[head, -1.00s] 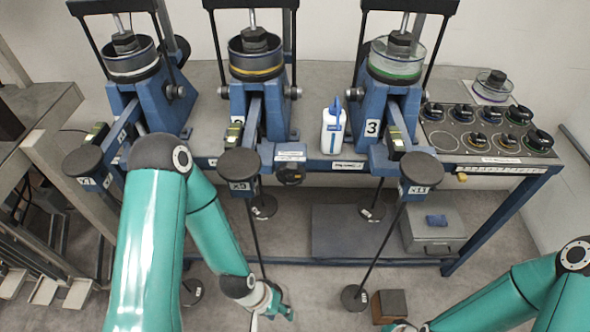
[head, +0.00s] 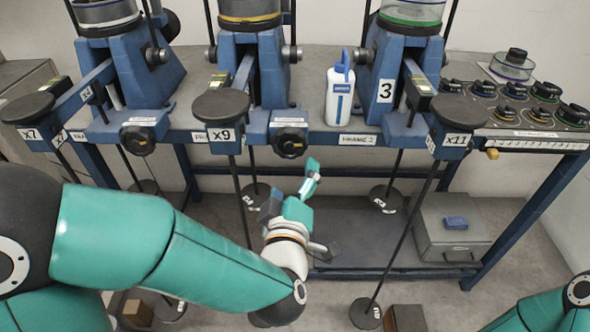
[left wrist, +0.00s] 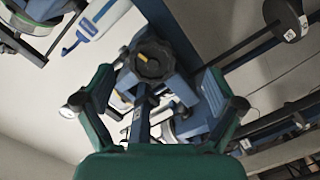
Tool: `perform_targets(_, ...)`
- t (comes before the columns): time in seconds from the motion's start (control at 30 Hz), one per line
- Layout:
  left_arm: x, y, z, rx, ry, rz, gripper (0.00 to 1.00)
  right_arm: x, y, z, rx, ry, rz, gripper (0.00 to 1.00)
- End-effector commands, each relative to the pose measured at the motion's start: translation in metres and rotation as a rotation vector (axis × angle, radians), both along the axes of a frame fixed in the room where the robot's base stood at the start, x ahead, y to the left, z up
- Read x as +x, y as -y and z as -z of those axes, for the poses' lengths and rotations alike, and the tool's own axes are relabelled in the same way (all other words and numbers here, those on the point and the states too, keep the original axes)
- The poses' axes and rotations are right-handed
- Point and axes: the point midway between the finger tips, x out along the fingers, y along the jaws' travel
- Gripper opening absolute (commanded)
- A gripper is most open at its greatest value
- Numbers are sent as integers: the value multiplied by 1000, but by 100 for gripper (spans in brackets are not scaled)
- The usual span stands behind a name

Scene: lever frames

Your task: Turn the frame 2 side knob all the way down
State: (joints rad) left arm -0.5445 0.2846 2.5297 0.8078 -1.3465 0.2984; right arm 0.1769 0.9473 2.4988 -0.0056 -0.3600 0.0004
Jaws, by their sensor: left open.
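The middle frame's side knob, a black lobed knob (head: 290,142), sits on a blue block at the bench's front edge, right of the x9 weight (head: 221,107). In the left wrist view the knob (left wrist: 152,62) shows a yellow mark on its face. My left gripper (head: 292,183) is open and empty, below and in front of the knob. In the left wrist view its teal fingers (left wrist: 160,78) stand apart on either side of the knob; I cannot see either touching it. My right gripper is out of view.
A similar knob (head: 138,140) is on the left frame. A white-and-blue bottle (head: 340,92) stands on the bench beside the middle frame. Hanging rods with discs (head: 386,198) and a grey box (head: 452,228) are below. A knob panel (head: 520,112) is at right.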

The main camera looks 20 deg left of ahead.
Motion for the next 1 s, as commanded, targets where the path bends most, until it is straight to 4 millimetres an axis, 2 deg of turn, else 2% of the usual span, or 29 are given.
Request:
perform_targets(0.03, -6, -2, -4, -22, 43, -22, 94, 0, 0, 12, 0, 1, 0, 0)
perform_targets(0.13, -11, -6, -16, -47, 86, -55, 94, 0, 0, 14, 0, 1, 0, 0)
perform_targets(0.27, -5, -10, -21, -52, 94, -64, 94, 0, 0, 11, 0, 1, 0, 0)
perform_targets(0.47, 17, -17, -20, -48, 90, -65, 94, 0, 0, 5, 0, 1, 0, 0)
perform_targets(0.9, 81, -34, -21, -48, 89, -62, 94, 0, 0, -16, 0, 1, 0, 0)
perform_targets(1.0, 78, -32, -19, -49, 91, -58, 77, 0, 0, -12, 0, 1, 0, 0)
